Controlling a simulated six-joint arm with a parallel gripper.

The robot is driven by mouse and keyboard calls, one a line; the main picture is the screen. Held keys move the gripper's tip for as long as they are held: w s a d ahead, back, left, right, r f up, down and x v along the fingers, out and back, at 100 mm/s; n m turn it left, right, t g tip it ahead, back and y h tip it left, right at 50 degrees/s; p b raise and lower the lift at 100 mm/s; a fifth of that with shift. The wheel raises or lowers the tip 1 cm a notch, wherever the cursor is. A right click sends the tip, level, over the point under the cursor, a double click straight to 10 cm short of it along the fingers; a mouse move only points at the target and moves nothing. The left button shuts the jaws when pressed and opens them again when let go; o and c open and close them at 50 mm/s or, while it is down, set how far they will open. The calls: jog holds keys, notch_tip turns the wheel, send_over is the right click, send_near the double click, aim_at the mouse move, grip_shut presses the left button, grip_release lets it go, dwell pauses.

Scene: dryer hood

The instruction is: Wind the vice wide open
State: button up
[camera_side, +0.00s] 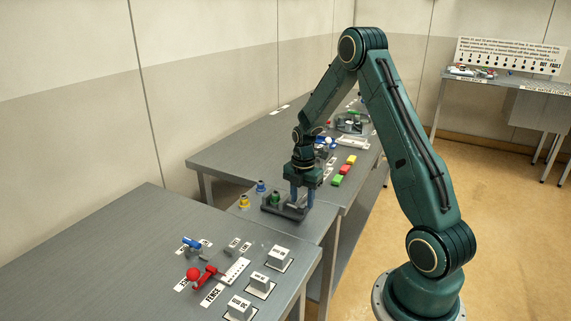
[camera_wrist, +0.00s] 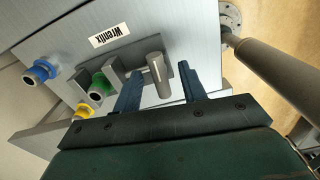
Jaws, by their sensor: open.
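The small dark grey vice (camera_side: 285,209) stands on the bench below my arm; in the wrist view its base and jaw blocks (camera_wrist: 113,72) show left of my fingers. A green ringed fitting (camera_wrist: 101,84) appears to sit between the jaw blocks; it also shows in the side view (camera_side: 275,198). A grey upright cylindrical post (camera_wrist: 157,72) stands at the vice's right end. My gripper (camera_side: 302,202) points down over that end, and its blue fingers (camera_wrist: 161,58) are open, one on each side of the post. I cannot tell whether either finger touches it.
A blue fitting (camera_wrist: 40,71) and a yellow fitting (camera_wrist: 83,110) stand near the vice. A "Wrenfix" label (camera_wrist: 110,34) lies on the bench. Red, yellow and green blocks (camera_side: 343,170) lie beyond my gripper. A nearer bench holds a red lever (camera_side: 203,275) and labelled blocks (camera_side: 279,257).

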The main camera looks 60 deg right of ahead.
jog(key=shift+r, duration=2.6)
jog(key=shift+a+r, duration=0.15)
jog(key=shift+r, duration=0.05)
jog(key=s+a+r+m+t, duration=0.2)
jog(key=s+a+r+m, duration=0.2)
jog(key=a+r+m, duration=0.75)
jog(key=s+a+r+m+t, duration=0.1)
jog(key=s+a+r+m, duration=0.1)
jog(key=s+a+r, duration=0.2)
jog(key=s+a+r+m+t, duration=0.2)
jog(key=s+a+r+m, duration=0.1)
jog(key=s+a, duration=0.6)
jog(key=shift+s+r+t, duration=0.3)
jog(key=shift+s+r, duration=0.4)
jog(key=shift+s, duration=0.05)
